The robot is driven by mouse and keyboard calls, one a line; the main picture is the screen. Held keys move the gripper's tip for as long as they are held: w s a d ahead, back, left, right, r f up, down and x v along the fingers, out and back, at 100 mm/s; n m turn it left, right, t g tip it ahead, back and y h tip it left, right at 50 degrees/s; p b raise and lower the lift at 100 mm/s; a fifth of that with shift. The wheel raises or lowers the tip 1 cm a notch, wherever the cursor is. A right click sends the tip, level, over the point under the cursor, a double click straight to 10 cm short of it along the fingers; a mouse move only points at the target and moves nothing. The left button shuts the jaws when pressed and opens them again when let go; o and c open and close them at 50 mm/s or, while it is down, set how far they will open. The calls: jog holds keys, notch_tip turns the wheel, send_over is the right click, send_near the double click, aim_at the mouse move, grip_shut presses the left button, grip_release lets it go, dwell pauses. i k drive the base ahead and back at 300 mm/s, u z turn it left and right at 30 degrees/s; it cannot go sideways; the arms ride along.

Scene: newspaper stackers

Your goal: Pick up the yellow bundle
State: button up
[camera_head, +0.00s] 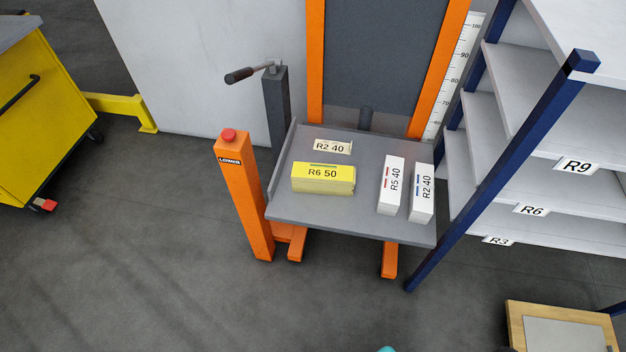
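The yellow bundle (323,178), marked "R6 50", lies on the grey platform (365,224) of an orange lift. It sits left of the platform's middle, near the front-left part. My gripper is not recognisable in the head view. A small teal shape (386,349) shows at the bottom edge, too cut off to tell what it is.
White bundles "R5 40" (391,184) and "R2 40" (422,193) lie at right. An orange post (244,195) stands left, blue-framed shelves (545,190) right. Floor in front is clear.

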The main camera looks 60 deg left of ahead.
aim_at(306, 177)
jog(key=z, duration=0.55)
jog(key=k, duration=0.15)
jog(key=u, duration=2.2)
jog(key=k, duration=0.85)
jog(key=u, duration=0.25)
jog(key=i, duration=0.95)
